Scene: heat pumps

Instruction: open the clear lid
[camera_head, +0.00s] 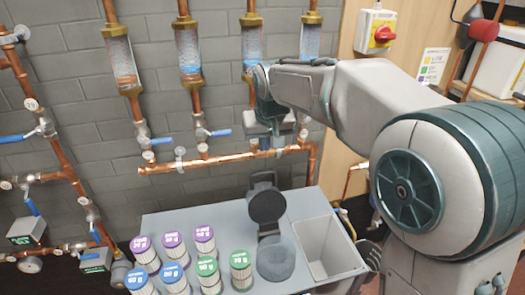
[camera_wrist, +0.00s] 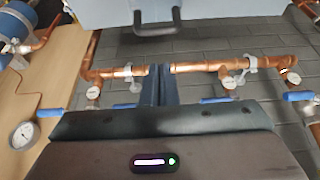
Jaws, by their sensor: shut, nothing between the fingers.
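On the grey bench (camera_head: 180,228) in the head view stands a round, clear-looking grey piece (camera_head: 275,260). A dark round part (camera_head: 266,204) stands upright behind it. I cannot tell for certain which of the two is the clear lid, or how they are joined. My gripper (camera_head: 277,140) is above and behind them, in front of the copper pipe, apart from both. In the wrist view its dark fingers (camera_wrist: 160,84) are together with nothing between them. The clear piece cannot be made out in the wrist view.
Several filters with purple, blue and green caps (camera_head: 203,240) stand left of the clear piece. An open grey bin (camera_head: 322,248) is at its right. A horizontal copper pipe (camera_head: 215,160) runs behind. The wrist view shows a pale box (camera_wrist: 200,14) with a dark handle (camera_wrist: 158,27).

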